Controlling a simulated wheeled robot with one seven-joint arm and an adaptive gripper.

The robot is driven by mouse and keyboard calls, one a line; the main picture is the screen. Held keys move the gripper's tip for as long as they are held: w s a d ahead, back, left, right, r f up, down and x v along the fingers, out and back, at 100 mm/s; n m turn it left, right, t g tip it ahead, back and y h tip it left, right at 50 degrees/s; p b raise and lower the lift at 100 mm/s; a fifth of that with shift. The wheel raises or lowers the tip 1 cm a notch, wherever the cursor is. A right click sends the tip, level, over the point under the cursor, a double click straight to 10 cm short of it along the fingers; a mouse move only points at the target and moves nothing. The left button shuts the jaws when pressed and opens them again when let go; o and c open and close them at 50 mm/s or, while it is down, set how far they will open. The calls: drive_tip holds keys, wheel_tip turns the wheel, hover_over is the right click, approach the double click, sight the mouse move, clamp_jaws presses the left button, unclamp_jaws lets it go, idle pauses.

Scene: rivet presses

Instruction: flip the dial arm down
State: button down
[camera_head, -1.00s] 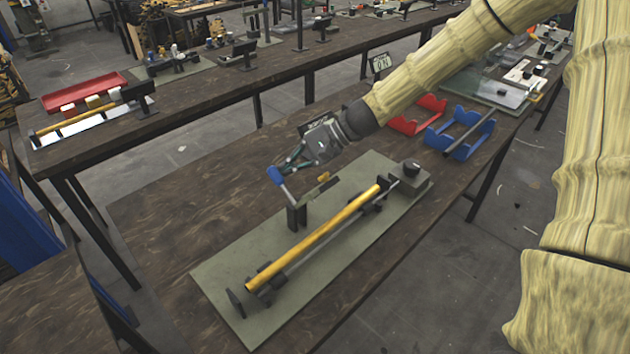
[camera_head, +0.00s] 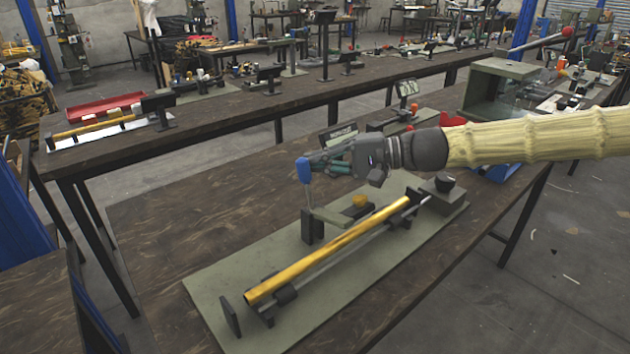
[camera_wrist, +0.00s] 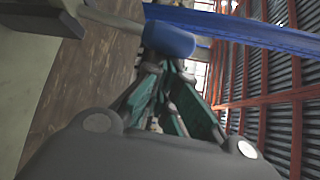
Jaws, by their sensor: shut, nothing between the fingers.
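The dial arm has a blue-capped lever (camera_head: 304,172) standing nearly upright above a dark pivot block (camera_head: 312,228). A pale arm runs right from the pivot to a yellow piece (camera_head: 359,201), low beside the long yellow tube (camera_head: 330,252). My gripper (camera_head: 318,166) is shut and empty. Its fingertips are at the right side of the blue cap, apparently touching it. In the wrist view the blue cap (camera_wrist: 168,40) is just beyond my green-sided fingers (camera_wrist: 165,90). Whether the yellow piece rests on anything is unclear.
The tube lies on supports on a green base plate (camera_head: 215,290) on the brown table. A grey block with a black knob (camera_head: 444,183) stands at the tube's far end. Small signs and a red bin (camera_head: 425,118) are behind my gripper. The table's left part is clear.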

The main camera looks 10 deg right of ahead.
drive_tip(key=s+b, duration=0.1)
drive_tip(key=s+d+n+y+b, duration=0.1)
drive_tip(key=b, duration=0.1)
drive_tip(key=shift+r+t, duration=0.4)
drive_tip(key=shift+s+d+r+b, duration=0.15)
drive_tip(key=shift+b, duration=0.4)
drive_tip(key=shift+d, duration=0.15)
drive_tip(key=v, duration=1.1)
drive_tip(key=shift+d, duration=0.4)
drive_tip(key=shift+s, duration=0.1)
idle(0.6)
